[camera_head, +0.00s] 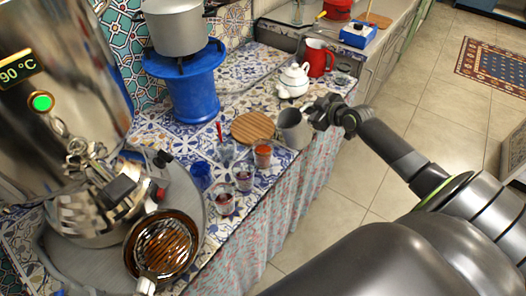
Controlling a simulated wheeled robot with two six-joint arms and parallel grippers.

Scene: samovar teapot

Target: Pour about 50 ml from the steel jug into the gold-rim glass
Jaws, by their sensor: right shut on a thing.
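The steel jug (292,131) is a plain grey vessel near the counter's front edge, to the right of a round wooden board. It looks close to upright; I cannot tell whether its base touches the counter. My right gripper (322,112) is shut on the jug at its right side, with the arm reaching in from the right. Small glasses stand left of the jug: one with orange-red contents (263,156), two with dark red contents (243,179) (223,202), and a clear one (225,153). Their rims are too small to tell which is gold. My left gripper is not in view.
Behind are a blue stand (193,90) with a pot (175,25), a white teapot (293,81) and a red jug (318,58). A wooden board (253,126) lies beside the steel jug.

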